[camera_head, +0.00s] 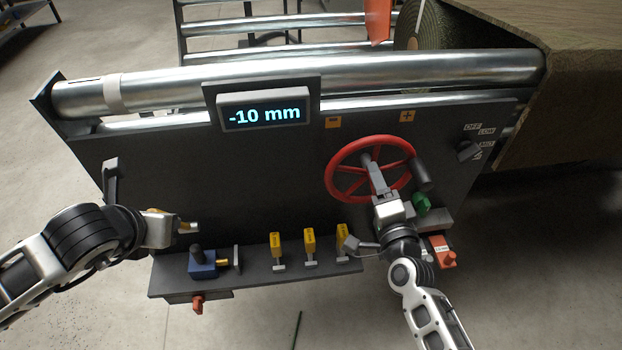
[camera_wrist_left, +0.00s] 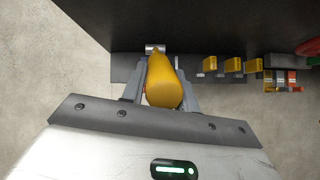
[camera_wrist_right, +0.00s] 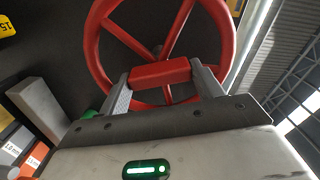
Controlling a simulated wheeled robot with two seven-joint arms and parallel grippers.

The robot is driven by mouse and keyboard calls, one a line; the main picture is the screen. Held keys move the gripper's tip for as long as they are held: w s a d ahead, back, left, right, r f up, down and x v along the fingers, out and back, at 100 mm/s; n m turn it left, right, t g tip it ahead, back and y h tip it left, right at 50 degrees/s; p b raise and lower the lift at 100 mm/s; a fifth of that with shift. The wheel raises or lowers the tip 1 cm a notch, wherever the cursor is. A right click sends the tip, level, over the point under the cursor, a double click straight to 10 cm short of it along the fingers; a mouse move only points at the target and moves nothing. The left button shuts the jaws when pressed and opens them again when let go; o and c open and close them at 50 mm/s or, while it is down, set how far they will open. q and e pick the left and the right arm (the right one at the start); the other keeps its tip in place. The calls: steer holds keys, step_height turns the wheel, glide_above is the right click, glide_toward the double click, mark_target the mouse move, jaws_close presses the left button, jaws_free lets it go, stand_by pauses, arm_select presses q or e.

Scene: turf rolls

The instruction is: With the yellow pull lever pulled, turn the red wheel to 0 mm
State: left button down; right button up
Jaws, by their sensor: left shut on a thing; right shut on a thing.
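The red wheel (camera_head: 333,184) is on the front of the dark machine panel. My right gripper (camera_head: 378,188) is in front of the wheel's middle. In the right wrist view its fingers are shut on a red block-like part of the wheel (camera_wrist_right: 160,72). The yellow pull lever (camera_wrist_left: 163,85) is between the fingers of my left gripper (camera_wrist_left: 160,92), which is shut on it. In the head view my left gripper (camera_head: 170,228) mostly hides the lever. The display (camera_head: 265,113) above reads -10 mm.
An orange minus label (camera_head: 333,122) and plus label (camera_head: 407,116) sit above the wheel. Several yellow tagged blocks (camera_head: 309,243) and a blue block (camera_head: 202,265) stand on the lower ledge (camera_head: 258,283). A green knob (camera_head: 422,202) is right of my right gripper. Metal rollers (camera_head: 300,75) run along the top.

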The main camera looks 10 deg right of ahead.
steer(key=m, duration=0.5)
steer(key=shift+d, duration=0.35)
stand_by(0.4)
steer(key=o, duration=1.4)
steer(key=shift+s, duration=0.1)
steer(key=shift+a, duration=0.1)
steer(key=s, duration=1.2)
steer(key=shift+a, duration=0.1)
